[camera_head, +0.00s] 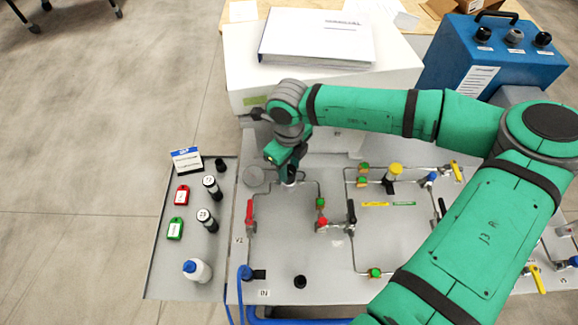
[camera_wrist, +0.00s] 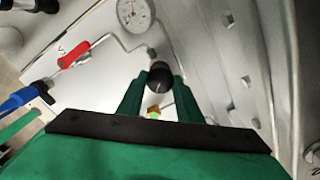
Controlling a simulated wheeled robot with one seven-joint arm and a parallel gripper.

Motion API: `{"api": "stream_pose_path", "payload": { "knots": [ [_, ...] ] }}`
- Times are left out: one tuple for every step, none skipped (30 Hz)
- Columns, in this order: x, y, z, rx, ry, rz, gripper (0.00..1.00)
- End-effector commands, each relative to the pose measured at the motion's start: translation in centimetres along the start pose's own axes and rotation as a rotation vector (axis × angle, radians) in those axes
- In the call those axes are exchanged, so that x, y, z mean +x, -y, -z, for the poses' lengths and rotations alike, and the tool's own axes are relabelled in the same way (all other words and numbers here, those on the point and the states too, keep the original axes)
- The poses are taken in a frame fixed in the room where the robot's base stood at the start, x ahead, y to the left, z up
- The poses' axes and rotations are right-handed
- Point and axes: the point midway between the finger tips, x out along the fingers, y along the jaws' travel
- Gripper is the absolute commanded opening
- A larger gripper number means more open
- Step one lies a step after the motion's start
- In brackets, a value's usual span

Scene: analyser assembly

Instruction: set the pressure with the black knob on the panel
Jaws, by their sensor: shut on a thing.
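The black knob (camera_wrist: 159,76) shows in the wrist view between the two green fingers of my gripper (camera_wrist: 152,92). The fingers are shut on it from both sides. In the head view my gripper (camera_head: 289,176) points down at the upper left of the grey panel (camera_head: 285,240), and it hides most of the knob there. A round white dial gauge (camera_wrist: 133,14) stands beside the knob in the wrist view; its reading is too small to tell. A valve with a red handle (camera_head: 250,213) sits on the pipe near the knob, and it also shows in the wrist view (camera_wrist: 73,54).
A white box (camera_head: 240,75) with a binder (camera_head: 318,38) stands behind the panel. A blue case (camera_head: 495,57) is at the back right. A side tray (camera_head: 163,270) at left holds tags, dark vials and a white bottle (camera_head: 196,270). Pipes and several valves cover the panel's right.

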Motion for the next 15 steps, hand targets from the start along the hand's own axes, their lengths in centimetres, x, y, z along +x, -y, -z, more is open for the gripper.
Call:
{"api": "stream_pose_path", "payload": {
  "knots": [
    [-0.08,0.05,-0.01,0.001,0.0,0.001,0.1],
    [-0.08,0.05,-0.01,0.001,0.0,0.001,0.1],
    [-0.08,0.04,-0.01,0.001,0.0,0.001,0.1],
    [-0.07,0.04,-0.01,0.001,0.0,0.001,0.1],
    [-0.07,0.04,-0.01,0.0,0.0,0.001,0.1],
    [-0.07,0.04,-0.01,0.0,0.0,0.001,0.1],
    [-0.07,0.04,0.0,0.0,0.0,0.001,0.1],
    [-0.07,0.04,0.0,0.0,0.0,0.001,0.1],
    [-0.07,0.04,0.0,0.0,0.0,0.001,0.37],
    [-0.07,0.04,0.0,0.0,0.0,0.001,0.44],
    [-0.06,0.04,0.0,0.0,0.0,0.001,0.51],
    [-0.06,0.03,0.0,0.0,0.0,0.001,0.51],
    [-0.05,0.02,0.0,0.0,0.0,0.001,0.51],
    [-0.04,0.02,0.0,0.0,0.0,0.0,0.51],
    [-0.03,0.01,0.0,0.0,0.0,0.0,0.51]
  ]
}}
